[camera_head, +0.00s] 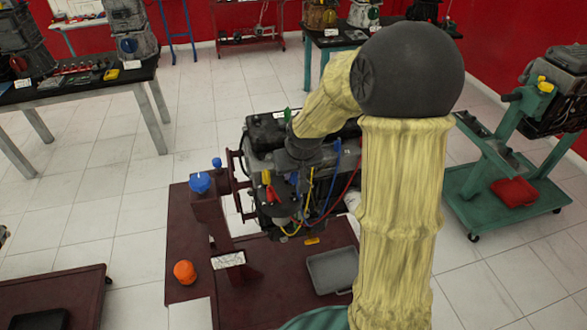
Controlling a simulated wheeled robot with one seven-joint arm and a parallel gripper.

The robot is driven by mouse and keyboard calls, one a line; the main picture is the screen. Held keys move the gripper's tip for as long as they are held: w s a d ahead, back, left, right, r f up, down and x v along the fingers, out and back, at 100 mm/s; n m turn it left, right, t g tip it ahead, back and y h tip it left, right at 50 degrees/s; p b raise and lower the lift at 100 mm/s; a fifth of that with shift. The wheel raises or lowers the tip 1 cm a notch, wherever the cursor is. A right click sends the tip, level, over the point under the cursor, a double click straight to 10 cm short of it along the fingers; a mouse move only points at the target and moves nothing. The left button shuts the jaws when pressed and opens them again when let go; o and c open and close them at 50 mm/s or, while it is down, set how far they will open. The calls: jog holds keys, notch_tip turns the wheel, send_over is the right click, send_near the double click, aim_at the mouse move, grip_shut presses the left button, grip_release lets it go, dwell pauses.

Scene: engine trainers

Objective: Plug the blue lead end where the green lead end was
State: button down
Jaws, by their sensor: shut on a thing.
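My gripper (299,165) points down over the engine, mostly dark against dark parts. It is shut on what looks like the blue lead end (293,179), a small blue patch just below it. The blue lead (336,163) loops down on the right of the gripper. Red and yellow lead ends (268,186) stand on a round dark cap (275,207) to the left of the gripper. A small green piece (287,115), perhaps the green lead end, shows upper left of my wrist. The free socket cannot be made out.
Yellow (308,185) and red (347,190) leads hang close by. My arm hides the engine's right side.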

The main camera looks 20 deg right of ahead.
aim_at(296, 181)
jog(key=shift+r+n+y+p, duration=0.4)
jog(key=shift+r+n+p, duration=0.6)
jog(key=shift+p, duration=1.35)
jog(key=shift+f+b, duration=2.2)
jog(key=shift+f, duration=0.45)
jog(key=shift+f+b, duration=0.55)
jog(key=shift+f, duration=0.3)
jog(key=c, duration=1.2)
grip_release()
jog(key=v, duration=1.7)
jog(key=shift+r, duration=0.2)
